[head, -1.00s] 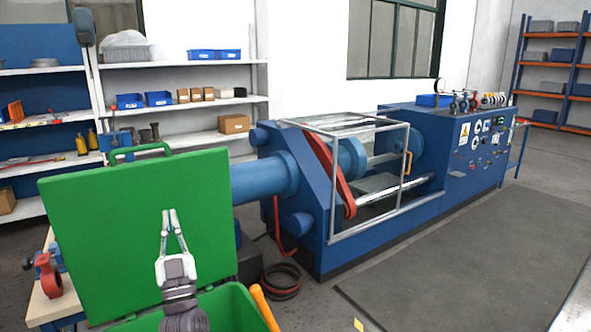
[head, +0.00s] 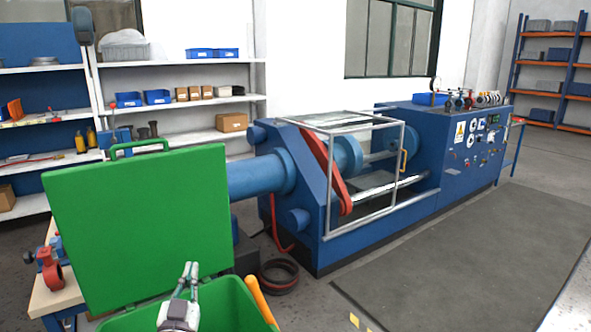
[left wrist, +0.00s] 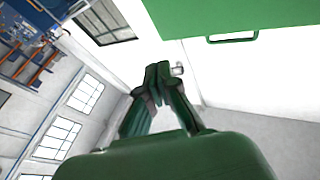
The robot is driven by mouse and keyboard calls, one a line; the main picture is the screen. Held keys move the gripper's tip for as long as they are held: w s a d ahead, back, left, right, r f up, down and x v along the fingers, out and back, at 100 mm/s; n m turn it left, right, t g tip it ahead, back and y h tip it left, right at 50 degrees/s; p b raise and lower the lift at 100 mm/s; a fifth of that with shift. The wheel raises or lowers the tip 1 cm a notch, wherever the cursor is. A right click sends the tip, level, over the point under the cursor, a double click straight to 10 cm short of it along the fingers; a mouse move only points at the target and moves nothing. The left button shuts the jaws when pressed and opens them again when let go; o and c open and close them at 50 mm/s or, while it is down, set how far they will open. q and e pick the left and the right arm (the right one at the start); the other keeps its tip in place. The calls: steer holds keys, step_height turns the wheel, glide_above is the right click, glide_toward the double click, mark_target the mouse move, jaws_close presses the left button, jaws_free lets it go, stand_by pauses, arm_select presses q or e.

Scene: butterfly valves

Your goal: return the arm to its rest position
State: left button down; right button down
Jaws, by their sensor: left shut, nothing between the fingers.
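My left gripper (head: 189,270) shows low in the head view, in front of the green box's open lid and over the box's opening. Its fingers point up and are shut with nothing between them. In the left wrist view its fingertips (left wrist: 158,72) meet near the middle, with wall and windows behind. My right gripper is in neither view.
The green box (head: 225,307) stands directly ahead with its lid (head: 140,230) raised. An orange handle (head: 260,299) sticks up at its right. A blue machine (head: 300,205) stands behind, and a workbench (head: 55,299) is at left. Open floor lies at right.

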arm_select(q)
steer(key=s+d+f+m+g+h, duration=0.1)
steer(key=s+d+f+g+h, duration=0.15)
steer(key=s+f+g, duration=1)
steer(key=s+f+g+y, duration=0.1)
steer(key=s+f+g, duration=0.3)
steer(key=s, duration=0.8)
steer(key=s+f+g+y, duration=0.1)
steer(key=s+f+g, duration=0.1)
steer(key=s+f, duration=0.8)
step_height(320, 180, down, 22)
steer(key=s, duration=0.3)
steer(key=s+a+f+g, duration=0.1)
steer(key=s+f, duration=0.7)
steer(key=s+a+f+g, duration=0.1)
steer(key=s+a+f, duration=0.1)
steer(key=s+f, duration=0.7)
steer(key=shift+a, duration=0.25)
